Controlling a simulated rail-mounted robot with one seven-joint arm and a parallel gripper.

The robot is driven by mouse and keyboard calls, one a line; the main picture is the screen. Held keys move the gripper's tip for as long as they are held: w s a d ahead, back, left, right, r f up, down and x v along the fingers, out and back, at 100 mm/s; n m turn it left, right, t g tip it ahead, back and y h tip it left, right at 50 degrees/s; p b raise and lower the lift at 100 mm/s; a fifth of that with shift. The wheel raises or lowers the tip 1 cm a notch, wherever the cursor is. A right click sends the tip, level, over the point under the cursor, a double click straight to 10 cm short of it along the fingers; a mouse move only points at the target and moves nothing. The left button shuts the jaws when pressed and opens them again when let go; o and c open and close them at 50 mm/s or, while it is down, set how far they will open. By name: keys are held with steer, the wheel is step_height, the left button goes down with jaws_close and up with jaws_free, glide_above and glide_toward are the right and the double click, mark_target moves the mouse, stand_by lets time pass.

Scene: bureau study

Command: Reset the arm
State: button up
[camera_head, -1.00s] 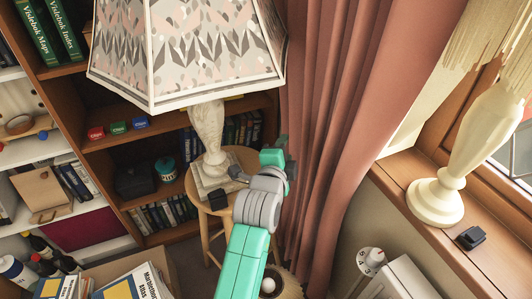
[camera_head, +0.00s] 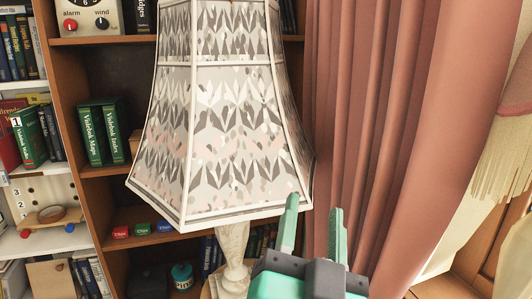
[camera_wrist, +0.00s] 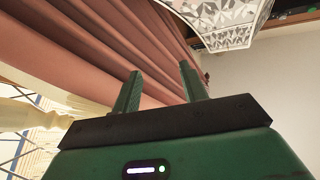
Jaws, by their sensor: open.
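My gripper (camera_head: 313,235) is in the lower middle of the head view, pointing up, with its two green fingers apart and nothing between them. It stands in front of the lower right edge of the patterned lampshade (camera_head: 215,130) and the pink curtain (camera_head: 375,120). I cannot tell whether a finger touches the shade. In the wrist view my gripper (camera_wrist: 160,85) also shows open and empty, with the curtain (camera_wrist: 110,40) behind it and the lampshade (camera_wrist: 225,20) at the top.
A wooden bookcase (camera_head: 75,110) with books and small boxes stands behind the lamp. The lamp's pale base (camera_head: 232,245) rises beside my gripper. A fringed cream shade (camera_head: 505,160) hangs at the right. A blank wall (camera_wrist: 265,90) fills the wrist view's right side.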

steer(key=s+a+r+n+t+y+p, duration=0.1)
steer(key=s+a+r+n+y+p, duration=0.1)
steer(key=s+a+r+n, duration=0.25)
steer(key=s+a+r+n+t+y+p, duration=0.1)
steer(key=s+r+n+y+p, duration=0.15)
steer(key=s+r, duration=0.35)
step_height(320, 180, up, 29)
steer(key=p, duration=2.9)
steer(key=shift+a+f+p, duration=0.15)
steer(key=shift+a+p, duration=0.1)
steer(key=shift+p, duration=0.05)
